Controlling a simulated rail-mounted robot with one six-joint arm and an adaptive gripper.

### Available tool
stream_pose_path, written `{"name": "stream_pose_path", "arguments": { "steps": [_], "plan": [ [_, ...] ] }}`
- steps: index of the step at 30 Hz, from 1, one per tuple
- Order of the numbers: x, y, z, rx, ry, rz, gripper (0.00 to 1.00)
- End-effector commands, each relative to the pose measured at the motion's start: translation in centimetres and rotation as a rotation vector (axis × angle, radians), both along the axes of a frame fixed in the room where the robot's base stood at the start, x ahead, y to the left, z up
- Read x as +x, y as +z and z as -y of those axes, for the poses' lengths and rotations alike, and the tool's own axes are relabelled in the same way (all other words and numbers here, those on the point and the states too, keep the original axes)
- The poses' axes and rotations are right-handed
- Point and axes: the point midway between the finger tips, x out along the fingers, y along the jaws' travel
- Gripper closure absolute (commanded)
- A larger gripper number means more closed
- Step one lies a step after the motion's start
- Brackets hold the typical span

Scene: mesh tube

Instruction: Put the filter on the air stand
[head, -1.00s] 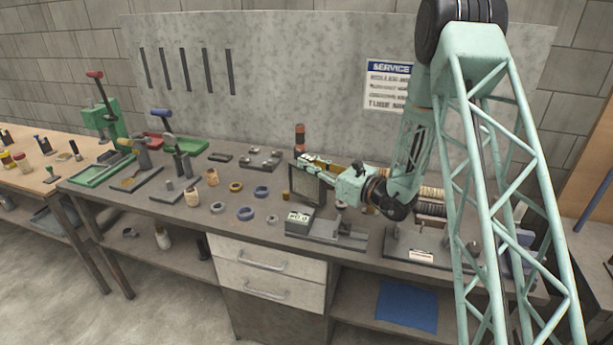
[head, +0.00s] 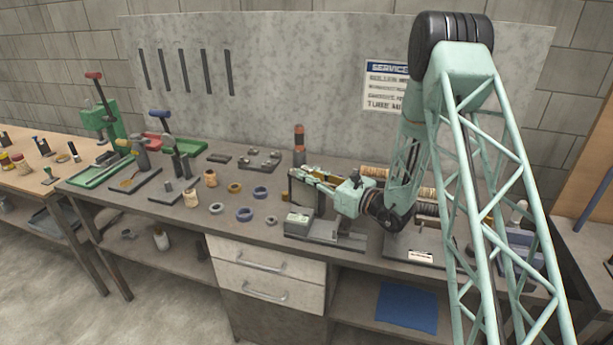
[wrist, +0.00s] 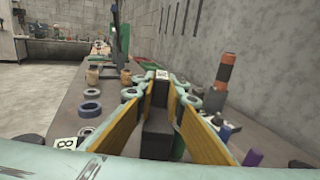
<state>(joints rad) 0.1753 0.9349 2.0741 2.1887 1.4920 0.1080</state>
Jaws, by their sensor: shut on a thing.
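In the wrist view the dark slab (wrist: 157,131) between my yellow-padded fingers appears to be the filter seen edge-on. The display box hides the filter's lower part, so I cannot tell whether it touches the stand.
An orange and dark cylinder (head: 299,143) stands behind the filter. Several rings, including a blue one (head: 245,214), lie to the left. A rack of spools (head: 428,208) stands to the right, close to my arm. The bench's front edge runs just before the stand.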

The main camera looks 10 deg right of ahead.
Motion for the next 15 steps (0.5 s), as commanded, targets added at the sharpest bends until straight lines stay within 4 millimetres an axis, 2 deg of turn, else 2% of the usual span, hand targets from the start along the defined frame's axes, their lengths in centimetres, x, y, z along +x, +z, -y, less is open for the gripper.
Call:
{"name": "stream_pose_path", "arguments": {
  "steps": [15],
  "plan": [
    [0.01,-0.54,0.0,0.001,0.0,0.001,1.0]
  ]
}}
